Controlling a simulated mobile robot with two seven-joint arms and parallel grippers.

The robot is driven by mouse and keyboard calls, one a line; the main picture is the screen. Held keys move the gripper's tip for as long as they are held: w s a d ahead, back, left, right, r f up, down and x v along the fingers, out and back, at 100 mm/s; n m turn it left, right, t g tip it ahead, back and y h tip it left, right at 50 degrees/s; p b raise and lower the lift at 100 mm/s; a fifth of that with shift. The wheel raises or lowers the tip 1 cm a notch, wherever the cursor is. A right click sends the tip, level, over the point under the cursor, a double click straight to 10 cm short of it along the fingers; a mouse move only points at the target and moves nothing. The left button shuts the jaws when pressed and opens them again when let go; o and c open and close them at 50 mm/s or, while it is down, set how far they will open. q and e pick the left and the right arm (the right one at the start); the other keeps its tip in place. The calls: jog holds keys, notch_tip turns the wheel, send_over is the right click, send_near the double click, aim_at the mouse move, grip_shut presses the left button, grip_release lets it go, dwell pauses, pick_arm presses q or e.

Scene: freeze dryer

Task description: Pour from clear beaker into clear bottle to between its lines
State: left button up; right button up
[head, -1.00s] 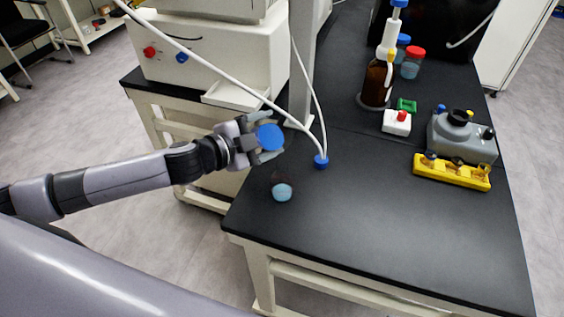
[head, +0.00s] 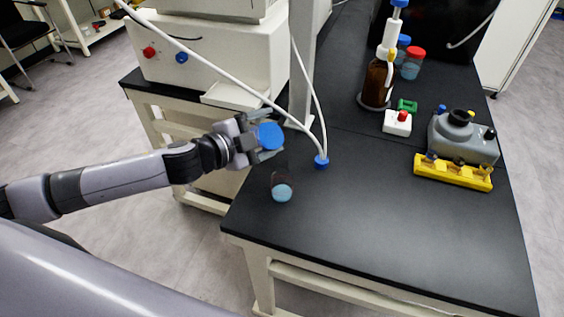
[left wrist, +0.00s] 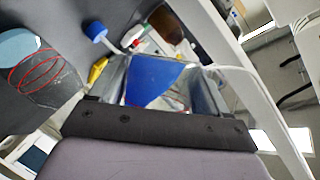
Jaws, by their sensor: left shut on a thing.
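The clear bottle (head: 282,188) stands on the black bench near its left front corner, with light blue liquid low in it. Red rings show around the bottle in the left wrist view (left wrist: 45,78). My left gripper (head: 263,138) is shut on the clear beaker, which shows mainly as its deep blue contents (head: 270,136). The beaker is above and slightly left of the bottle, apart from it, near the bench's left edge. In the left wrist view the blue contents (left wrist: 153,82) lie between the fingers; the beaker's clear walls are hard to make out. My right gripper is out of view.
A blue-capped fitting (head: 321,162) with white tubes is right of the beaker. A yellow rack (head: 453,172), a grey device (head: 463,138), a red-buttoned white box (head: 397,122) and a brown bottle (head: 377,82) stand farther right. The front middle of the bench is clear.

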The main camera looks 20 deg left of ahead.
pick_arm(q)
jog(key=shift+r, duration=0.15)
dwell(0.3)
jog(key=shift+a+m+t+b, duration=0.1)
jog(key=shift+m+t+b, duration=0.5)
jog(key=shift+b, duration=1.15)
dwell(0.7)
jog(key=shift+r+m+b, duration=0.25)
jog(key=shift+m+b, duration=0.2)
jog(key=shift+m, duration=0.15)
dwell(1.3)
jog(key=shift+r+m+t+b, duration=0.3)
jog(key=shift+r+m+t, duration=0.1)
jog(key=shift+m, duration=0.1)
dwell(1.9)
jog(key=shift+f, duration=0.1)
jog(key=n+p, duration=0.1)
jog(key=p, duration=0.1)
jog(key=n+g+p, duration=0.1)
jog(key=n+p, duration=0.1)
jog(key=p, duration=0.1)
jog(key=shift+f+g, duration=0.2)
jog(key=shift+g, duration=0.1)
jog(key=shift+f, duration=0.4)
